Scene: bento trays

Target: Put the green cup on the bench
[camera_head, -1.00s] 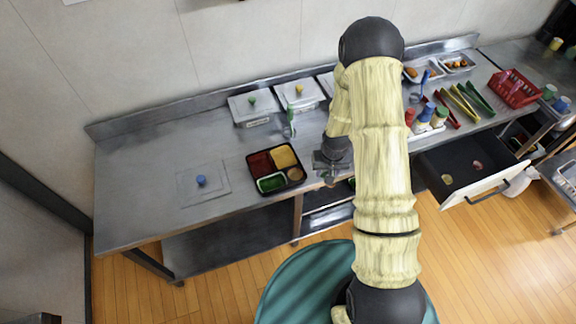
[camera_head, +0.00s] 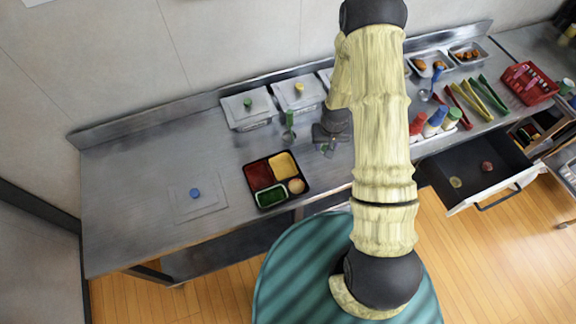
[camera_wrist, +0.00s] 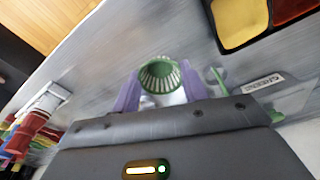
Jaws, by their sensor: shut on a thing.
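The green cup (camera_wrist: 158,75) is ribbed inside and sits between the two purple fingers of my gripper (camera_wrist: 157,92) in the wrist view. The fingers are shut on it, with its open rim showing. In the head view my gripper (camera_head: 326,146) is over the steel bench (camera_head: 130,180), to the right of and behind the black bento tray (camera_head: 250,187). My own wrist and arm mostly hide the cup there. I cannot tell whether its base touches the bench.
Lidded containers (camera_head: 250,122) line the back of the bench. A green-handled utensil (camera_head: 289,122) stands left of my gripper. Bottles (camera_head: 434,122), tongs (camera_head: 490,93) and a red basket (camera_head: 540,95) are on the right. A drawer (camera_head: 520,172) is open below. The left bench has free room around a blue-knobbed lid (camera_head: 195,205).

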